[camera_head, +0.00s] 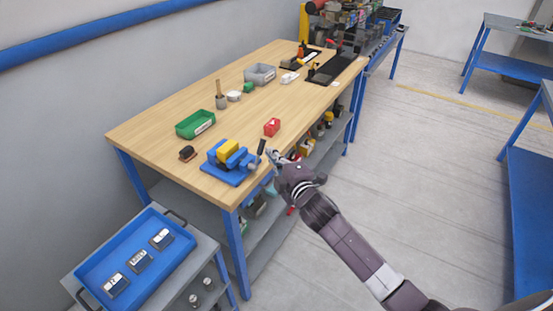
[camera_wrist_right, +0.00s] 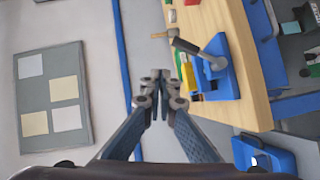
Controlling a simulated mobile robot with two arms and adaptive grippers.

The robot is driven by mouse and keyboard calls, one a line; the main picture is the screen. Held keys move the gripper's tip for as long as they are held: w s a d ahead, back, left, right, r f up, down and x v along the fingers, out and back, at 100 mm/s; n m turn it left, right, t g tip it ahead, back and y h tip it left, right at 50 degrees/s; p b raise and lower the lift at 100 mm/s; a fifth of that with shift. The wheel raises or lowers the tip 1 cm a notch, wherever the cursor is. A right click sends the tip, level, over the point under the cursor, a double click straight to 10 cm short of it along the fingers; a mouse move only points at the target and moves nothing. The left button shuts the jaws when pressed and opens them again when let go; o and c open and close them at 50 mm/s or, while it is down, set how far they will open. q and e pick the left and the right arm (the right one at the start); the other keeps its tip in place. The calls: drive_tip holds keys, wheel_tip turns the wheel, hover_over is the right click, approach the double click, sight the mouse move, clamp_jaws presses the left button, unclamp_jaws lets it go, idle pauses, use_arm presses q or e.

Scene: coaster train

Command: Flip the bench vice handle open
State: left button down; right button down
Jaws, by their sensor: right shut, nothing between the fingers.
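The blue bench vice (camera_head: 240,176) stands at the near front corner of the wooden workbench, with a yellow block (camera_head: 228,150) in its jaws. Its handle (camera_head: 262,146) has a dark grip and points upward at the vice's right end. In the right wrist view the vice (camera_wrist_right: 225,85) is right of my fingers, and the handle (camera_wrist_right: 186,46) reaches from a grey hub toward them. My right gripper (camera_head: 272,155) is beside the handle at the bench's front edge. In the wrist view my right gripper (camera_wrist_right: 160,77) is shut and empty, apart from the handle. My left gripper is out of view.
A blue tray (camera_head: 125,270) sits on a low cart at front left. Open floor lies right of the workbench (camera_head: 165,120).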

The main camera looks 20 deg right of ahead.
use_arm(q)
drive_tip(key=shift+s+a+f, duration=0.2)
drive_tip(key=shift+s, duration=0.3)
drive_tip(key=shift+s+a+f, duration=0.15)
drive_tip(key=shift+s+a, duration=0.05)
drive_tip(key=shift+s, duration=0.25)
use_arm(e)
drive_tip(key=shift+s+d+r, duration=0.1)
drive_tip(key=shift+s+r, duration=0.1)
drive_tip(key=shift+s, duration=0.45)
drive_tip(key=shift+s+d+r, duration=0.1)
drive_tip(key=shift+s+r, duration=0.1)
drive_tip(key=shift+s, duration=0.4)
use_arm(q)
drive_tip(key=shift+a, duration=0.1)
